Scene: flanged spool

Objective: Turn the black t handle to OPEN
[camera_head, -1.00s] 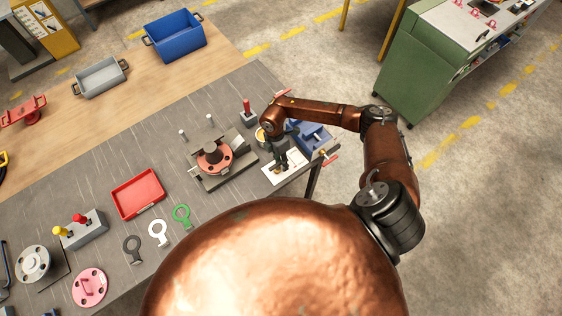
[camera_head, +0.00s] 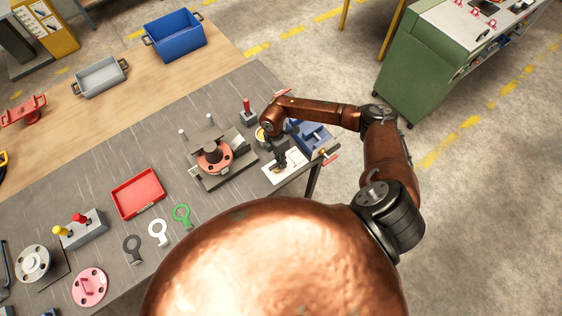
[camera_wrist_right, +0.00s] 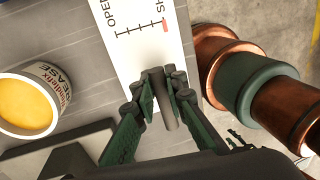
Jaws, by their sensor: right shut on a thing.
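A white plate (camera_wrist_right: 125,50) carries a black tick scale, with "OPEN" at its left end and a partly cut-off "SH…" label and a red mark at its right end. It also shows in the head view (camera_head: 273,176) at the table's right edge. My right gripper (camera_wrist_right: 162,95) has its green-padded fingers closed around a dark grey upright bar, the black t handle (camera_wrist_right: 169,112), at the near side of the plate. In the head view the right gripper (camera_head: 281,162) hangs over the plate and hides the handle. My left gripper is not in view.
An open tin of yellow grease (camera_wrist_right: 30,105) stands left of the gripper.

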